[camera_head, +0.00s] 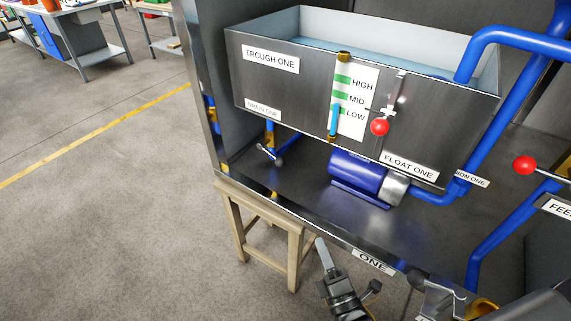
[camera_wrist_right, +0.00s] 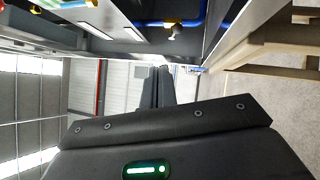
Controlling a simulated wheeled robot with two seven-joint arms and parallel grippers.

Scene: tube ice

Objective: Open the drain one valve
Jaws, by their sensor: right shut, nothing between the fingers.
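The label DRAIN ONE (camera_head: 263,109) is on the lower left of the steel trough (camera_head: 300,90). Below it, the drain valve (camera_head: 269,153) hangs on a short blue pipe (camera_head: 270,128), with a small metal lever lying slantwise across it. In the right wrist view, a yellow valve body (camera_wrist_right: 172,22) on blue pipe shows at the top, beyond the fingers. My right gripper (camera_head: 322,243) is shut and empty, in front of the bench edge, below and right of the drain valve and apart from it. Its closed fingers (camera_wrist_right: 156,86) show in the wrist view. My left gripper is not in view.
A wooden stool (camera_head: 265,215) stands under the bench's front edge, left of my right gripper. A blue pump (camera_head: 358,175) sits under the trough. A red-knobbed float lever (camera_head: 380,127) is on the trough front. Open floor (camera_head: 110,220) lies left.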

